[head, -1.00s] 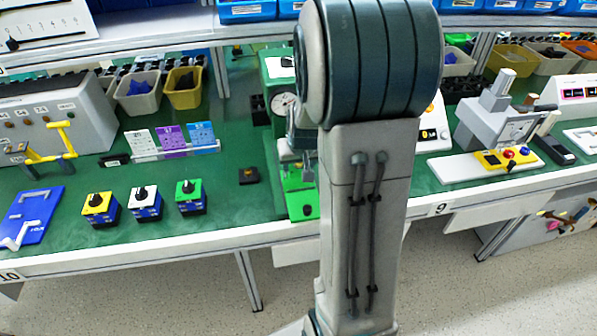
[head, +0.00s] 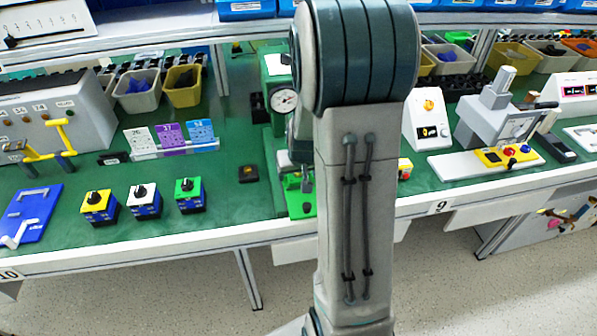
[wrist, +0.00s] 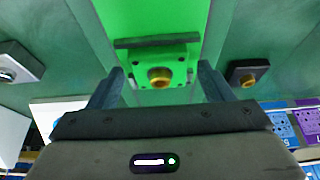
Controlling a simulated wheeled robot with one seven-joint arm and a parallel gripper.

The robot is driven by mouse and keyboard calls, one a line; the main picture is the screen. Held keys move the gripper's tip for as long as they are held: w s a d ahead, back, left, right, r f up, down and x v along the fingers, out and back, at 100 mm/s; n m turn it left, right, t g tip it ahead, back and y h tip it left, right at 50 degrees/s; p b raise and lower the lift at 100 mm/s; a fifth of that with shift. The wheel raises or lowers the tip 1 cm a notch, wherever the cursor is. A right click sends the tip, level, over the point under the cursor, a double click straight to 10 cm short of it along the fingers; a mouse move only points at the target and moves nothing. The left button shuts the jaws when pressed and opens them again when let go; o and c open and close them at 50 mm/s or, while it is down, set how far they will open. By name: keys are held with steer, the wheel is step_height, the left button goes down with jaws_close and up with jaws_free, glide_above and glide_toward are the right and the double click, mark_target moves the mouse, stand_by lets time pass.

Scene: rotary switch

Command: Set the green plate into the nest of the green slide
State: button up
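The bright green base (head: 300,203) of the dial-gauge stand is at the table's middle, partly hidden behind my arm. In the wrist view it is a bright green strip (wrist: 150,15) running away from me. A green block (wrist: 144,69) with dark bolt holes and a brass knob sits on it, with a dark bar along its far edge. I cannot tell whether this block is the plate or part of the slide. My gripper (wrist: 160,68) is open, one finger on each side of the block, with visible gaps. In the head view the gripper is mostly hidden.
The stand with its dial gauge (head: 284,101) rises behind. A small black box with a brass knob (wrist: 248,76) is beside the strip. Three rotary switches, yellow (head: 97,205), white (head: 143,200) and green (head: 188,194), stand left.

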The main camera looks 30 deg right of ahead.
steer(key=shift+r, duration=0.1)
steer(key=shift+r+p, duration=0.25)
steer(key=shift+p, duration=0.05)
steer(key=v, duration=1.2)
steer(key=s+a+r+n+g+y, duration=0.1)
steer(key=s+a+r+n, duration=0.2)
steer(key=s+a, duration=0.9)
steer(key=shift+s+a+g, duration=0.3)
steer(key=shift+s+a, duration=0.1)
steer(key=shift+s, duration=0.8)
steer(key=shift+r+p, duration=0.15)
steer(key=shift+p, duration=0.2)
